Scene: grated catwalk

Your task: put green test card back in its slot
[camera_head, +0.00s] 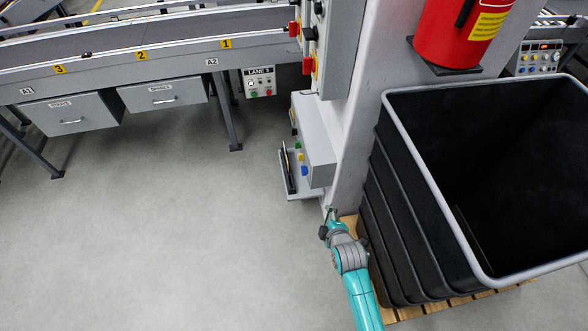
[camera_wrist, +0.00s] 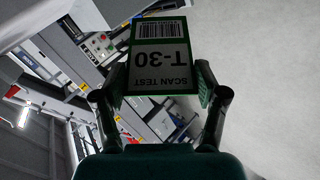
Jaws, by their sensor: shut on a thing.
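The green test card (camera_wrist: 160,55), a green-edged plate with a white face, a barcode and "SCAN TEST T-30" upside down, is in the wrist view. My gripper (camera_wrist: 158,88) is shut on it, with one finger at each side edge. In the head view my gripper (camera_head: 329,213) is low beside the grey pillar, below a grey wall unit (camera_head: 319,160) with green, yellow and blue parts. The card cannot be made out there. A narrow tray (camera_head: 287,184) with dark upright items is at the unit's left. I cannot tell which place is the card's slot.
Stacked black bins (camera_head: 400,240) on a wooden pallet (camera_head: 405,314) stand close to the right of my arm. The pillar (camera_head: 352,150) carries a red extinguisher (camera_head: 452,35). A conveyor (camera_head: 130,65) with drawers runs along the back left. The floor at left is clear.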

